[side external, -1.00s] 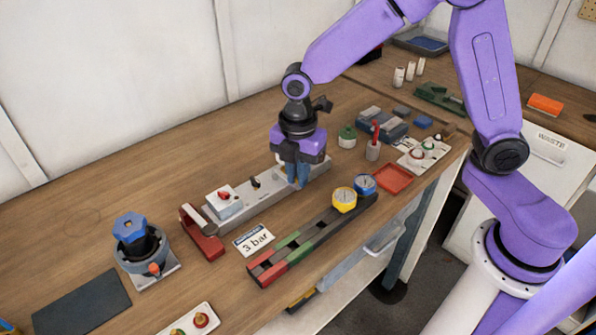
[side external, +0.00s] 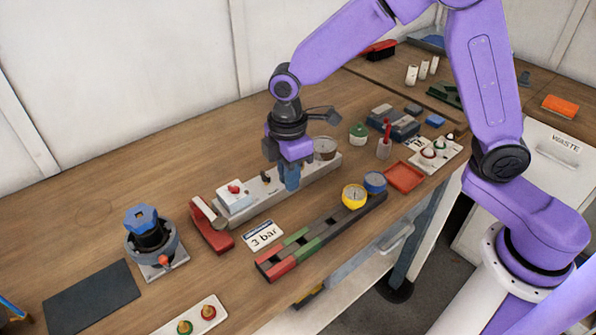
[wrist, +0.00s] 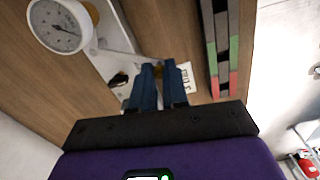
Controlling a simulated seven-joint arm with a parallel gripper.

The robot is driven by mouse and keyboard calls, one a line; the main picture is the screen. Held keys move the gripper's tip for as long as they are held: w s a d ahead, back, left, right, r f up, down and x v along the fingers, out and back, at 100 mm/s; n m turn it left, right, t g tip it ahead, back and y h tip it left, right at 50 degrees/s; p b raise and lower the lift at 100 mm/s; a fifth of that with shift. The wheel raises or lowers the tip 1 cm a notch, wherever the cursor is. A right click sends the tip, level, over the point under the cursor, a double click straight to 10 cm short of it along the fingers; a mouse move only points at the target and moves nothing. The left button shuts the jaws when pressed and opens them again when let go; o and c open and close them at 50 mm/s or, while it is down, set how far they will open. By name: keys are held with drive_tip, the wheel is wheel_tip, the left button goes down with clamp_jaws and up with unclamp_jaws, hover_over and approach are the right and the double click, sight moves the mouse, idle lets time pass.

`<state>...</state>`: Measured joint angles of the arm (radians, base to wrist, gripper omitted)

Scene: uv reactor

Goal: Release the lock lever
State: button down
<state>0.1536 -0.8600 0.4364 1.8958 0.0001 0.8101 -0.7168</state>
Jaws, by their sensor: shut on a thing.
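My gripper (side external: 291,185) points down at the grey panel bar (side external: 240,214), on its front side between a black knob (side external: 266,177) and a round gauge (side external: 325,148). In the wrist view the fingertips (wrist: 159,68) are right of the black knob (wrist: 120,79), and the gauge (wrist: 61,26) is at upper left. A red bracket with a pale bar (side external: 212,228) stands at the panel's left end.
A "3 bar" card (side external: 263,235) and a rail with coloured blocks (side external: 330,225) lie in front of the panel. A blue-topped device (side external: 148,236) stands at left. A red tray (side external: 404,176) and a button box (side external: 435,152) are at right. Bare wood lies behind the panel.

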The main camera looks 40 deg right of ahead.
drive_tip(key=shift+w+a+m, duration=0.35)
drive_tip(key=shift+a+m, duration=0.1)
drive_tip(key=shift+m, duration=0.3)
drive_tip(key=shift+w+a+m, duration=0.3)
drive_tip(key=shift+a+m, duration=0.1)
drive_tip(key=shift+m, duration=0.35)
drive_tip(key=c, duration=1.1)
unclamp_jaws()
drive_tip(key=shift+r, duration=0.1)
wheel_tip(320, 180, up, 17)
drive_tip(key=shift+r, duration=0.2)
drive_tip(key=shift+m, duration=0.4)
drive_tip(key=s+d+f, duration=0.3)
drive_tip(key=s+d, duration=0.3)
drive_tip(key=s, duration=0.2)
drive_tip(key=s+d+f, duration=0.4)
drive_tip(key=s+d, duration=0.1)
drive_tip(key=s, duration=0.4)
drive_tip(key=s+d+f, duration=0.4)
drive_tip(key=s+d, duration=0.2)
drive_tip(key=s, duration=0.2)
drive_tip(key=shift+s+d+f, duration=0.15)
drive_tip(key=shift+s+d, duration=0.15)
drive_tip(key=shift+d, duration=0.05)
